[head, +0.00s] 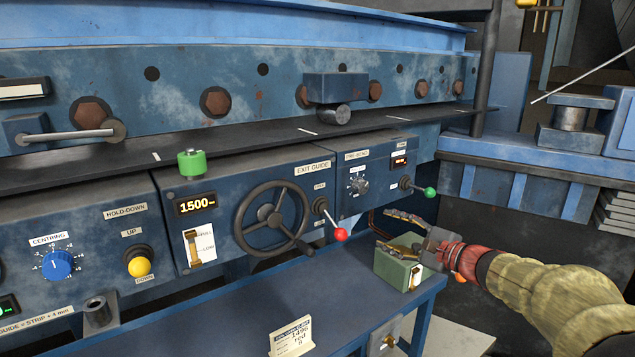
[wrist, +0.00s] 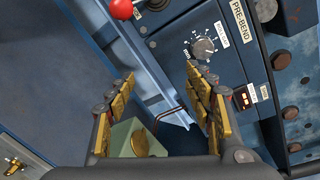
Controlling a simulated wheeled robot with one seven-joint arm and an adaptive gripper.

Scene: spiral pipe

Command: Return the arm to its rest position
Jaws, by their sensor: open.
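My gripper (head: 392,232) is at the right of the head view, at the end of my arm. It is open and its jaws look empty. It is in front of the machine's right panel, over or beside a small green box (head: 397,262) on the blue bench. In the wrist view my gripper's two brass-coloured fingers (wrist: 165,100) stand wide apart. The green box (wrist: 125,142) shows beside the left finger there. I cannot tell whether the gripper touches the box.
The green-knobbed lever (head: 429,192) and red-knobbed lever (head: 340,234) jut from the panels close to my gripper. A handwheel (head: 272,218) stands farther left. A small card (head: 291,338) stands on the bench (head: 250,305), whose middle is otherwise mostly clear.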

